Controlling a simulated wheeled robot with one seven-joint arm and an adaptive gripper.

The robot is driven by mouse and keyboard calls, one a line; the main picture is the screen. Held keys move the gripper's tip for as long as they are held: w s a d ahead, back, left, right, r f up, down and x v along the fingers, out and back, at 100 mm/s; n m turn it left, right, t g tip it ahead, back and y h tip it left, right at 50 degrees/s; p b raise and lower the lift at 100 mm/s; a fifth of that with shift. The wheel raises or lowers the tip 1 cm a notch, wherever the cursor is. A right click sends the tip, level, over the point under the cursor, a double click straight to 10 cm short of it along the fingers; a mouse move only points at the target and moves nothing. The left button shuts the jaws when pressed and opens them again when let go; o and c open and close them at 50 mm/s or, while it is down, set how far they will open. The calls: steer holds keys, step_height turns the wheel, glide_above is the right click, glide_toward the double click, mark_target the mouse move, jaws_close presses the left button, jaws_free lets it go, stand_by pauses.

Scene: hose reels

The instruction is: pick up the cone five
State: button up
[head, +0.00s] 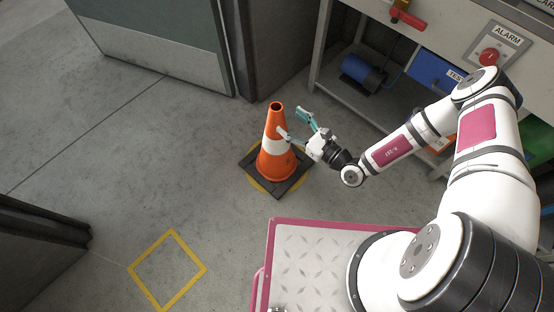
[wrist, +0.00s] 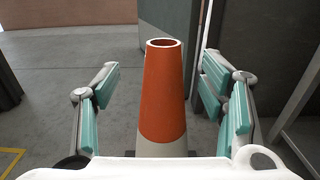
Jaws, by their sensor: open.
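An orange traffic cone (head: 275,160) with a white band and a dark square base stands upright on the floor, on a yellow mark. My gripper (head: 292,122) is open at the cone's upper part, with teal finger pads. In the wrist view, the cone's orange top (wrist: 163,95) stands between the two spread fingers of my gripper (wrist: 160,108), with a visible gap on each side. I see no number on the cone.
A yellow square outline (head: 168,270) marks bare floor at the lower left. A workbench with a blue motor (head: 362,73) on its shelf and an alarm button (head: 489,57) stands at the right. A grey door (head: 160,40) is behind. Floor left of the cone is clear.

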mark_target(281, 112)
steer(key=shift+w+b+x, duration=0.2)
steer(key=shift+b+x, duration=1.3)
steer(key=shift+x, duration=2.3)
steer(key=shift+d+r, duration=0.1)
steer(key=shift+d, duration=0.05)
jaws_close()
steer(key=shift+r, duration=0.1)
